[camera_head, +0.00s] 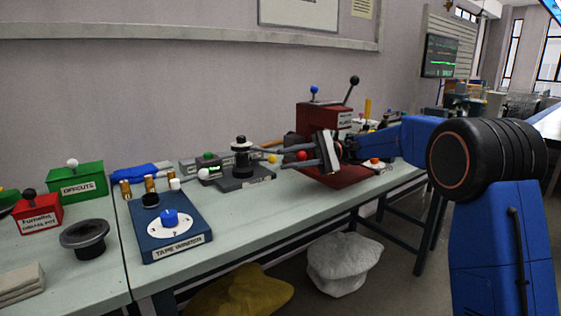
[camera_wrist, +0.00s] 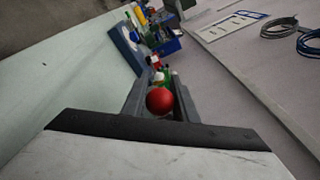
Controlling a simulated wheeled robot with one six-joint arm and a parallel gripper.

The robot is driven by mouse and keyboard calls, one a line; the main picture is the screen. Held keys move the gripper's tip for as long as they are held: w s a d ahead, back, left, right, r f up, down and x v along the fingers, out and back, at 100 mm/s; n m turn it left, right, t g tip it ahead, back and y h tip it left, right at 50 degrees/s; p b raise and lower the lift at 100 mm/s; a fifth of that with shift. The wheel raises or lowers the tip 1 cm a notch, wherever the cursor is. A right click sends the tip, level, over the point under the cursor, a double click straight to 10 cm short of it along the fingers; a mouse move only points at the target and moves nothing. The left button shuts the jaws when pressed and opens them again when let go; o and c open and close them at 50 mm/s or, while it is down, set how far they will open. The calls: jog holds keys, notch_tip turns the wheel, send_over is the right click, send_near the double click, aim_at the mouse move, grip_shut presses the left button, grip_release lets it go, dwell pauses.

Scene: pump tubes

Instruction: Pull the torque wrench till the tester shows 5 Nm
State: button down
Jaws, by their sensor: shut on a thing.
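A dark tester-like device (camera_head: 240,160) with a black knob stands on a grey base on the bench, left of my gripper. My gripper (camera_head: 270,158) points left above the bench, with a finger on each side of a red ball (camera_head: 302,155). In the wrist view, the red ball (camera_wrist: 160,101) sits between the fingers of my gripper (camera_wrist: 163,84). The ball may be the wrench's handle end; its shaft and any link to the device are hidden. A small yellow ball (camera_head: 272,158) shows by the fingertips. I cannot read any torque value.
A red machine (camera_head: 322,118) with levers stands close behind my gripper. A blue dial box (camera_head: 168,225), a dark funnel-like cup (camera_head: 85,238) and green (camera_head: 78,184) and red (camera_head: 36,212) boxes are at left. Bench front (camera_head: 270,210) is clear. A wall screen (camera_head: 440,56) shows green lines.

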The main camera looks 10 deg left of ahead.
jog(key=shift+w+d, duration=0.15)
jog(key=shift+w, duration=0.1)
jog(key=c, duration=1.4)
grip_release()
jog(key=shift+w, duration=0.1)
notch_tip(320, 180, up, 10)
jog(key=shift+d, duration=0.1)
